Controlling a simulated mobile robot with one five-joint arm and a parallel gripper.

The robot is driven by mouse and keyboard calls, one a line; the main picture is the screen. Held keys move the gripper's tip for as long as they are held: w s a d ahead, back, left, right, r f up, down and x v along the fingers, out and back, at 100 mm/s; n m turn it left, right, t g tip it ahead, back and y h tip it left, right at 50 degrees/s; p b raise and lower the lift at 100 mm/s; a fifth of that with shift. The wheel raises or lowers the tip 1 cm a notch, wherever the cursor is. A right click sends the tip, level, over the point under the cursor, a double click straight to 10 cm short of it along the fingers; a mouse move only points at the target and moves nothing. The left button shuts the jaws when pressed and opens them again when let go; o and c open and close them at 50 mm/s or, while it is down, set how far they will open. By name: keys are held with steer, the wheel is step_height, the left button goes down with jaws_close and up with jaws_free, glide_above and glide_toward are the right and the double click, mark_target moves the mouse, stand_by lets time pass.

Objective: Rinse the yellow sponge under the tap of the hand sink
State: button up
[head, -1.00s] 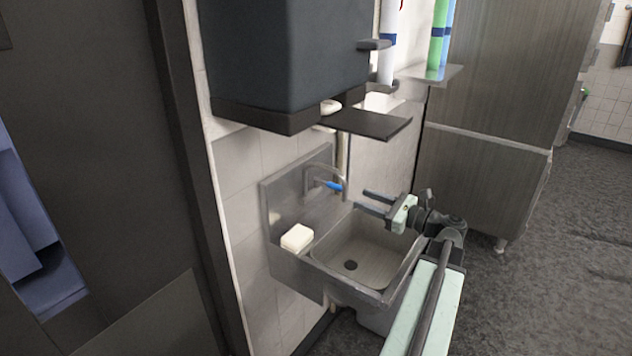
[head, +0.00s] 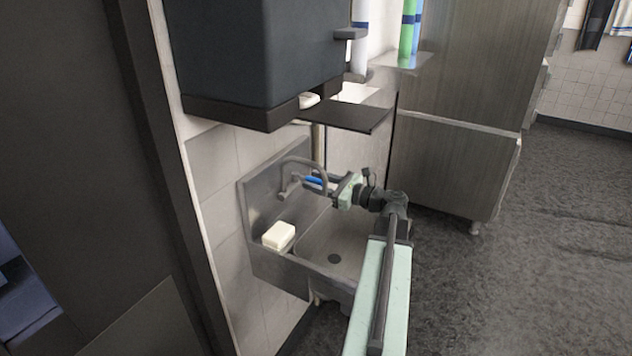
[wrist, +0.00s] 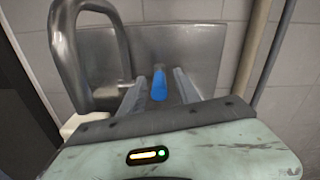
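The hand sink (head: 330,240) is a steel basin with a backsplash on the wall. Its tap (head: 292,166) is a curved spout, and beside it is a blue lever (head: 314,182). A pale cream-yellow block (head: 279,235), which looks like the sponge, lies on the sink's left rim, apart from my gripper. My gripper (head: 323,181) is over the basin at the tap. In the wrist view the blue lever (wrist: 159,84) shows between my two spread fingers, and the spout (wrist: 118,45) stands to their left. Whether a finger touches the lever I cannot tell.
A dark wall box (head: 260,60) and a dark shelf (head: 355,118) overhang the sink. A steel cabinet (head: 450,150) stands to the right. A dark panel (head: 80,150) is at the left. The floor (head: 550,240) at right is clear.

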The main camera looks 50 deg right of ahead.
jaws_close()
stand_by(1.4)
